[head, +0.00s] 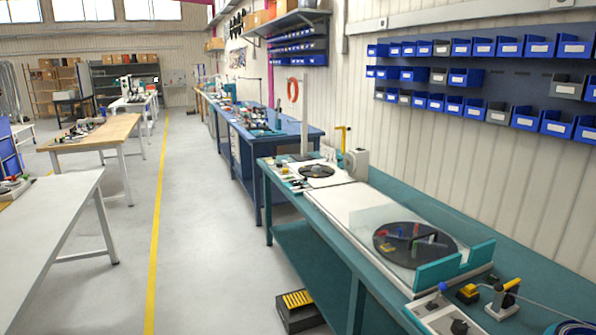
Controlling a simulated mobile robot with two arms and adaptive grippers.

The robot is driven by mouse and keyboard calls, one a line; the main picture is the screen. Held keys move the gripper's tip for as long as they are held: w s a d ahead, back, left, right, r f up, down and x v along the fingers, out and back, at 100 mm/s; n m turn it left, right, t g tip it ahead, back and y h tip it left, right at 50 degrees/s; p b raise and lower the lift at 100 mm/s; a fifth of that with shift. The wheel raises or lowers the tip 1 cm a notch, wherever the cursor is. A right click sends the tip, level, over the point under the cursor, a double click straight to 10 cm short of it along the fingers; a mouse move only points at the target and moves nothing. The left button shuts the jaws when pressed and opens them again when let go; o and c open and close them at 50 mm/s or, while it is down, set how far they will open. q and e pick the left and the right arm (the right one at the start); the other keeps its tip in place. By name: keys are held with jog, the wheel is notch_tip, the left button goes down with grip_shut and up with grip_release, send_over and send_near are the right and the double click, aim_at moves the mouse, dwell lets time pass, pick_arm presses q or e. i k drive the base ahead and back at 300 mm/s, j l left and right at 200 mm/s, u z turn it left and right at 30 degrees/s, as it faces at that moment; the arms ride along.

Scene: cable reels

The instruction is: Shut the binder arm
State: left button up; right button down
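No part clearly recognisable as a binder arm shows in the head view, so I cannot tell whether it is open or shut. On the teal workbench (297,207) at right, a white machine has a dark round disc (391,248) with small red, green, blue and yellow pieces on it. A clear panel stands around the disc, with teal blocks (437,273) at its near end. Behind it is a second, smaller dark disc (317,171) on a white base, beside a pale grey housing (357,164). Neither of my grippers is in view.
A control box (437,313) and yellow-topped devices (468,293) crowd the bench's near end. A black and yellow foot pedal (297,303) lies on the floor. A white table (50,225) stands at left. The grey aisle beside the yellow line (155,228) is clear. Blue bins (471,78) hang on the wall.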

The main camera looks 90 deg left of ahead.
aim_at(344, 129)
jog(key=j+u, duration=0.1)
jog(key=u, duration=2.55)
jog(key=i+j+u, duration=0.3)
jog(key=i, duration=0.25)
jog(key=i+j+u, duration=0.35)
jog(key=i, duration=0.2)
jog(key=i+u, duration=0.3)
jog(key=i, duration=0.3)
jog(key=i+z, duration=0.1)
jog(key=i, duration=1)
jog(key=i+j+z, duration=0.1)
jog(key=i, duration=1)
